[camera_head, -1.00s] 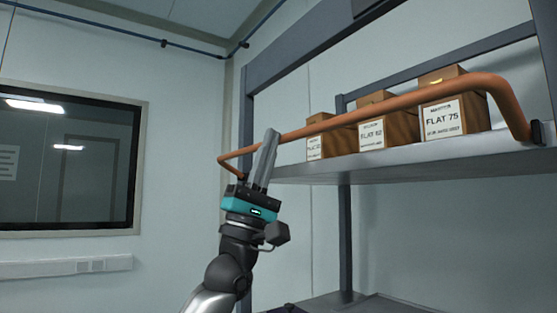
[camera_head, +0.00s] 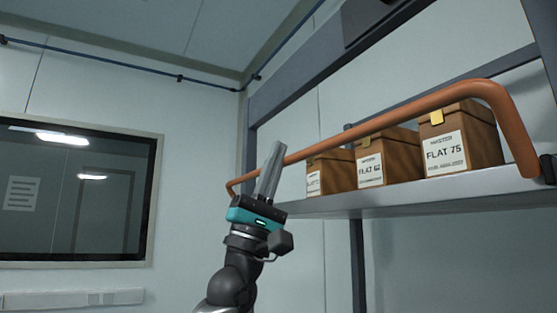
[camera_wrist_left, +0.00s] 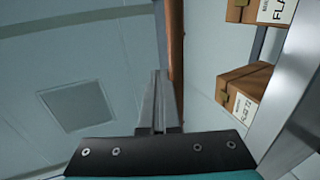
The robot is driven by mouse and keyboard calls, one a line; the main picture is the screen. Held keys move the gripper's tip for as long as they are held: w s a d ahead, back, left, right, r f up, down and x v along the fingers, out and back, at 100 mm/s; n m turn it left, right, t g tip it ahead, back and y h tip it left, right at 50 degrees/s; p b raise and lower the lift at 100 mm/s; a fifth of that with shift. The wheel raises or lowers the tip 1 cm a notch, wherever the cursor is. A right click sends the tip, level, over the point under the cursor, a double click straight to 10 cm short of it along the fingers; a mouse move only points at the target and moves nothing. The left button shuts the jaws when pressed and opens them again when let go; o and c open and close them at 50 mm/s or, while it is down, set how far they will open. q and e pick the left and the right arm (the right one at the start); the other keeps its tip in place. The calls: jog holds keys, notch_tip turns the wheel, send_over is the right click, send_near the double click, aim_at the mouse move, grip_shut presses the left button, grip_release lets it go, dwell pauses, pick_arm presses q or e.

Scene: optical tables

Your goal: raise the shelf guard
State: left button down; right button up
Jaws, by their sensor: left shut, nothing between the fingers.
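The shelf guard is a copper-orange bar (camera_head: 400,110) running along the front of the shelf (camera_head: 400,199), bent at both ends. In the head view it passes in front of the upper parts of the boxes, with its right end at a dark bracket on the shelf. My left gripper (camera_head: 274,150) points up at the bar's left part, its fingers overlapping the bar in the picture. The fingers are shut with nothing between them. In the left wrist view the bar (camera_wrist_left: 175,45) runs just right of the fingertips (camera_wrist_left: 159,75); contact cannot be told. My right gripper is not in view.
Several cardboard boxes stand on the shelf, including one marked FLAT 75 (camera_head: 460,140) and one marked FLAT 62 (camera_head: 388,160). Dark shelf posts (camera_head: 357,260) stand below. A window (camera_head: 75,195) is in the left wall. The space left of the shelf is free.

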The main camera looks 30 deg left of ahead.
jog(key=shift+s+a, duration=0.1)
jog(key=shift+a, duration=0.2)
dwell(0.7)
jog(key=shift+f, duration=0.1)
